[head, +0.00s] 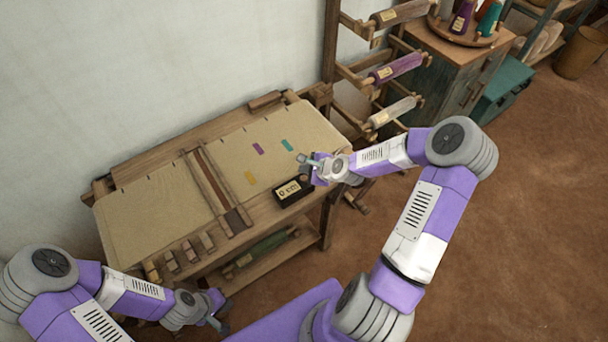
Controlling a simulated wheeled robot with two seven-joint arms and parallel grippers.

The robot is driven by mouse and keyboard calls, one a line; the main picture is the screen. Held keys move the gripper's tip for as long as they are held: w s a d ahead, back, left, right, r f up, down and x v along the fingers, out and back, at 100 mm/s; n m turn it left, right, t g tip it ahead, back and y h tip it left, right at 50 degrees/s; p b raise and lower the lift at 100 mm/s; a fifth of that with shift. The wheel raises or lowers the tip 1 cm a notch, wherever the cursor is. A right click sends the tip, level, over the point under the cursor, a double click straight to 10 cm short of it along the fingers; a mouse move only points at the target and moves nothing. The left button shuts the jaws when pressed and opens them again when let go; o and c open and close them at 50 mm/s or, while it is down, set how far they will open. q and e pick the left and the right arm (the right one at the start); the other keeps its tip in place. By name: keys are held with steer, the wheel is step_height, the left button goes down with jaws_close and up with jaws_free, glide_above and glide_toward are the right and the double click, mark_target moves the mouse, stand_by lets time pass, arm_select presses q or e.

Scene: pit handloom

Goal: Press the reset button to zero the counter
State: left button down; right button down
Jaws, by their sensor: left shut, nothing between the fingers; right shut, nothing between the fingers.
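The counter (293,189) is a small black box with a pale label or display, at the front right edge of the wooden loom table. Its reset button is too small to make out. My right gripper (303,160) is shut and empty, just above and to the right of the counter in the picture; I cannot tell whether it touches it. My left gripper (222,326) is shut and empty, low in front of the table and well away from the counter.
The loom (150,215) carries beige cloth with small coloured patches. Several small blocks (189,250) line its front edge. A rack with yarn rolls (397,67) stands behind my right arm. A cabinet (445,65) holds a tray of cones.

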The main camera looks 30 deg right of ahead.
steer(key=shift+r+p, duration=1.1)
steer(key=shift+r, duration=0.5)
steer(key=shift+f, duration=0.1)
steer(key=s+a+f+n+g+y, duration=0.1)
steer(key=s+a+f+n+g, duration=0.1)
steer(key=s+a+f+n, duration=0.45)
steer(key=s+a+f+n+g+y, duration=0.1)
steer(key=s+a+f+n+g, duration=0.2)
steer(key=a, duration=0.6)
steer(key=s+a+f+n+g, duration=0.2)
steer(key=s+n, duration=0.4)
steer(key=s+a+f+n+g, duration=0.2)
steer(key=s+a+f+n, duration=0.1)
steer(key=s+n, duration=0.35)
step_height(320, 180, down, 8)
steer(key=b, duration=0.8)
steer(key=shift+w+d+r+m+t, duration=0.2)
steer(key=shift+w+m+t, duration=0.1)
steer(key=shift+m+t, duration=0.1)
